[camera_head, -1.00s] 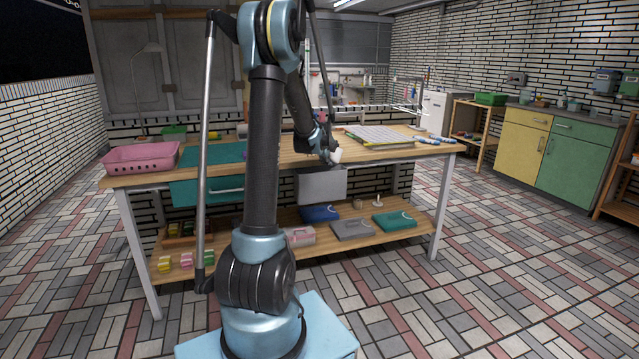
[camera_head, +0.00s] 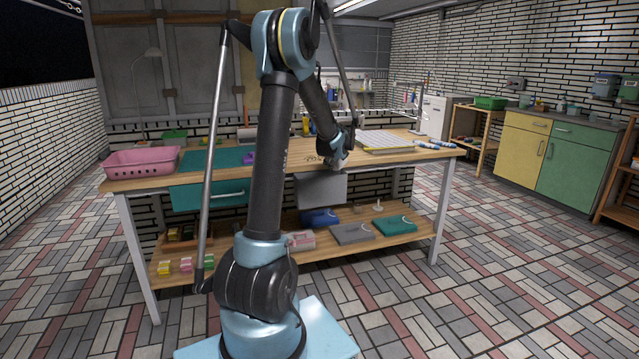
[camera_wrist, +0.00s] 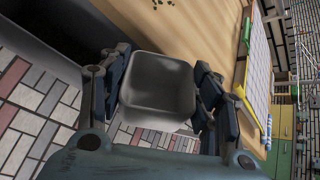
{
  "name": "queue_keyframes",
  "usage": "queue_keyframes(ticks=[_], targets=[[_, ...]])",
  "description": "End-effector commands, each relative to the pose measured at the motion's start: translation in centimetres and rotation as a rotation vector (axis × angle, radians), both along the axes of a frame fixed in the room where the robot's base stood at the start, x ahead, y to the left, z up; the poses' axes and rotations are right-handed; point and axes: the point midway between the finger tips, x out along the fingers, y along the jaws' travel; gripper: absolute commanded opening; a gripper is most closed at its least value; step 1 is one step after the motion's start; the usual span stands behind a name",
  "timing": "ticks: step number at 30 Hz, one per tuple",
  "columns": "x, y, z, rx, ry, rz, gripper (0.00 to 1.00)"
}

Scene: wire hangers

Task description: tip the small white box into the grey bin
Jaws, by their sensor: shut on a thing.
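The small white box (camera_wrist: 158,82) is between the two fingers of my gripper (camera_wrist: 157,92) in the wrist view, with fingers pressed on both its sides. It looks grey in shadow, and its contents cannot be made out. The grey bin (camera_head: 321,190) hangs at the front edge of the workbench in the head view. A dark surface at the upper left of the wrist view seems to be the bin (camera_wrist: 45,45). In the head view my gripper (camera_head: 338,161) is over the bench's front edge, just above the bin's right part. The bin's inside is hidden there.
A few small dark bits (camera_head: 314,158) lie on the wooden workbench (camera_head: 385,153) left of my gripper. A white pad with a yellow edge (camera_head: 385,141) lies to the right. A pink basket (camera_head: 142,162) and teal mat (camera_head: 215,157) are at the left.

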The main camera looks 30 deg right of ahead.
Motion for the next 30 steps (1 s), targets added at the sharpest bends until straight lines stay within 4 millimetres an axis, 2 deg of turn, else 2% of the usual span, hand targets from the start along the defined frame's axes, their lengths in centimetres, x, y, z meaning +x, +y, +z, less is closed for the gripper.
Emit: queue_keyframes(ticks=[10, 21, 30], targets=[[-1.5, -2.0, 0.7, 0.168, -0.119, -0.003, 0.32], [-3.2, -4.6, -0.7, 0.385, -0.274, -0.004, 0.32], [-4.1, -5.9, -1.5, 0.525, -0.371, -0.002, 0.32]])
